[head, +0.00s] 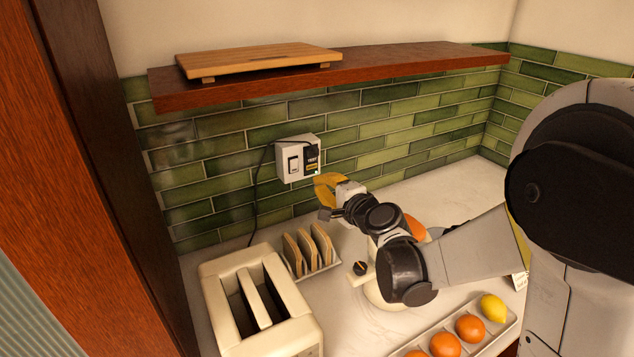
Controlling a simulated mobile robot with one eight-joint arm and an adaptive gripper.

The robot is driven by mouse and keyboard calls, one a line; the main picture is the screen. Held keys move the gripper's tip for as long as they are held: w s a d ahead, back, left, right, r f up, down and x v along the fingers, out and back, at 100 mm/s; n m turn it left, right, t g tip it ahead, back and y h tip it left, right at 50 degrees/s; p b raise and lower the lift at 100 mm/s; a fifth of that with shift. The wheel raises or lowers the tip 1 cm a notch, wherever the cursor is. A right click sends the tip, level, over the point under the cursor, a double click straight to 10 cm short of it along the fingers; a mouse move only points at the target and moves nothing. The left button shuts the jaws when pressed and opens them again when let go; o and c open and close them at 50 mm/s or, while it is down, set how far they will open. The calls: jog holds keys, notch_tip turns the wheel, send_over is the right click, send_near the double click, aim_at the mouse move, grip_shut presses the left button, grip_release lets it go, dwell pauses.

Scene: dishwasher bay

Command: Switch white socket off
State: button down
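The white socket (284,163) is fixed to the green tiled wall under the shelf. A pale rocker switch (293,165) sits on the left of its face. A black plug (312,158) sits on the right, with a black cord running left and down the wall. Which way the rocker is tilted is too small to tell. The finger opening is unclear.
A cream toaster (222,278) and a rack of toast (320,268) stand below the socket. A tray of fruit (491,337) is at the front right. A wooden shelf (400,68) with a board (258,58) overhangs the socket. Counter at back right is clear.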

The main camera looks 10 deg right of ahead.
aim_at(297, 163)
jog(key=b+x, duration=0.1)
jog(key=x, duration=0.9)
jog(key=shift+w+r+b, duration=0.15)
jog(key=shift+r+b, duration=0.1)
jog(key=shift+b, duration=0.15)
jog(key=shift+w+a+r, duration=0.15)
jog(key=shift+w+a, duration=0.2)
jog(key=shift+w, duration=0.35)
jog(key=shift+w+a+r, duration=0.2)
jog(key=shift+w+r, duration=0.1)
jog(key=shift+w, duration=0.2)
jog(key=shift+s, duration=0.1)
